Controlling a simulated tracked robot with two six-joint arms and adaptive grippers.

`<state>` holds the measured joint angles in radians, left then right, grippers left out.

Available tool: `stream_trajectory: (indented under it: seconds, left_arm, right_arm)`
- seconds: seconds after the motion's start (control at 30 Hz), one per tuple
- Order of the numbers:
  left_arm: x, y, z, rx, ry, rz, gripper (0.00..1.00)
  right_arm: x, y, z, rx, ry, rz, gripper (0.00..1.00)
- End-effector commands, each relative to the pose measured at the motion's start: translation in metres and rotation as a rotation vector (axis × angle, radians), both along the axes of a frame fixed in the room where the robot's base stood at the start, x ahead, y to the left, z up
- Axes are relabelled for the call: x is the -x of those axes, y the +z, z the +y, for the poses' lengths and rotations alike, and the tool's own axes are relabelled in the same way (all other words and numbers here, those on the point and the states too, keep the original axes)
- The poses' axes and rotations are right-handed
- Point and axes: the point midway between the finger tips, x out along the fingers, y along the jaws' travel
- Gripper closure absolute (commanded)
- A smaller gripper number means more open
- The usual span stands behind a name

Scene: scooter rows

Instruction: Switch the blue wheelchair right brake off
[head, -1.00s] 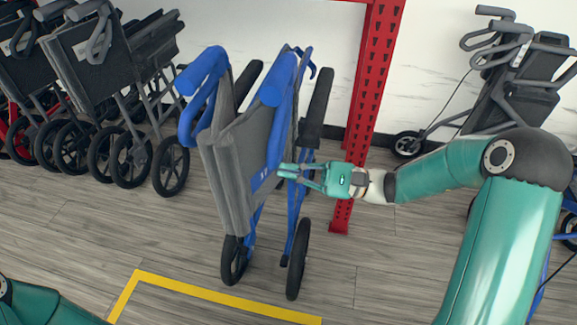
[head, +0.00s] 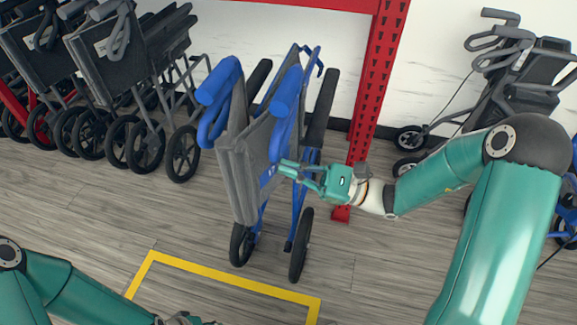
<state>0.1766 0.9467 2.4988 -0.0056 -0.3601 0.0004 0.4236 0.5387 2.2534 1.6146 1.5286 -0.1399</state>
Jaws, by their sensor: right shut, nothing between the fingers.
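The blue wheelchair (head: 236,180) stands folded in the middle of the head view, with blue push handles, a grey seat back and black wheels. My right gripper (head: 287,170) comes in from the right and is shut and empty. Its fingertips are at the wheelchair's right side, just below the right handle; whether they touch the frame I cannot tell. I cannot make out the right brake lever; it may be hidden behind the gripper or frame. My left gripper (head: 195,320) is only partly in view at the bottom edge, with its fingers cut off.
Several dark folded wheelchairs (head: 110,75) stand at the left. A red rack post (head: 379,75) rises just behind the blue wheelchair. A grey walker (head: 510,85) stands at the right. Yellow floor tape (head: 235,283) marks the clear floor in front.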

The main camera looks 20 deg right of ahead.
Motion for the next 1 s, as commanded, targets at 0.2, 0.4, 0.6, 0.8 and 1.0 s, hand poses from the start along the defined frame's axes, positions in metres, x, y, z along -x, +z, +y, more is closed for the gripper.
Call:
stream_trajectory:
  seconds: [0.2, 0.4, 0.6, 0.8, 1.0]
  left_arm:
    - [0.000, -0.017, 0.000, 0.000, 0.000, 0.000, 0.60]
    - [0.000, -0.021, 0.000, 0.000, 0.000, 0.000, 0.60]
    - [0.000, -0.019, 0.000, 0.000, 0.000, 0.000, 0.60]
    - [0.000, -0.018, 0.000, 0.000, 0.000, 0.000, 0.60]
    - [0.000, -0.017, 0.000, 0.000, 0.000, 0.000, 0.60]
  right_arm:
    - [-0.002, -0.023, -0.010, 0.000, 0.001, 0.002, 1.00]
    - [0.006, -0.040, -0.039, -0.001, -0.002, 0.004, 1.00]
    - [0.025, -0.051, -0.075, -0.001, 0.001, 0.003, 1.00]
    - [0.037, -0.059, -0.098, -0.002, 0.005, 0.002, 1.00]
    - [0.041, -0.061, -0.104, -0.001, 0.007, 0.002, 1.00]
